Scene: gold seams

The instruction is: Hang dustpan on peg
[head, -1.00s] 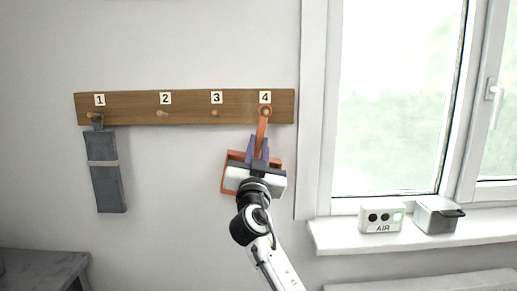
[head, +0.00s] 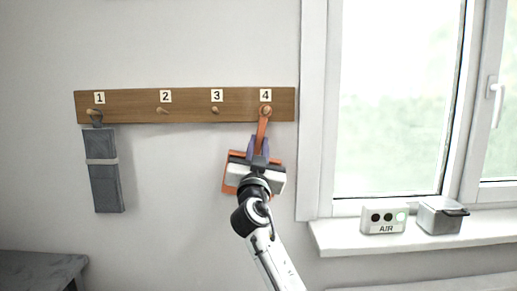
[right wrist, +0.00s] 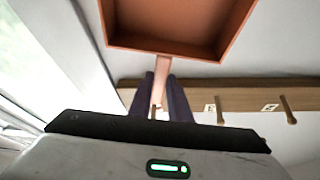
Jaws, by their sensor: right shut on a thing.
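The orange dustpan (head: 262,130) is upright below peg 4 (head: 266,110), with its pan low and its handle up. The handle's top end overlaps peg 4 in the head view; I cannot tell for certain whether its hole is around the peg. My right gripper (head: 257,147) is shut on the handle and hides part of the pan. In the right wrist view, the purple fingers (right wrist: 163,88) pinch the handle, and the open pan (right wrist: 178,25) shows at the top. My left gripper is not in view.
The wooden rail (head: 190,112) has pegs numbered 1 to 4. A grey flat item (head: 104,185) hangs on peg 1; pegs 2 and 3 are empty. Right of the rail are the window frame and a sill (head: 335,238) with an AIR box (head: 384,220) and a grey box (head: 440,217).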

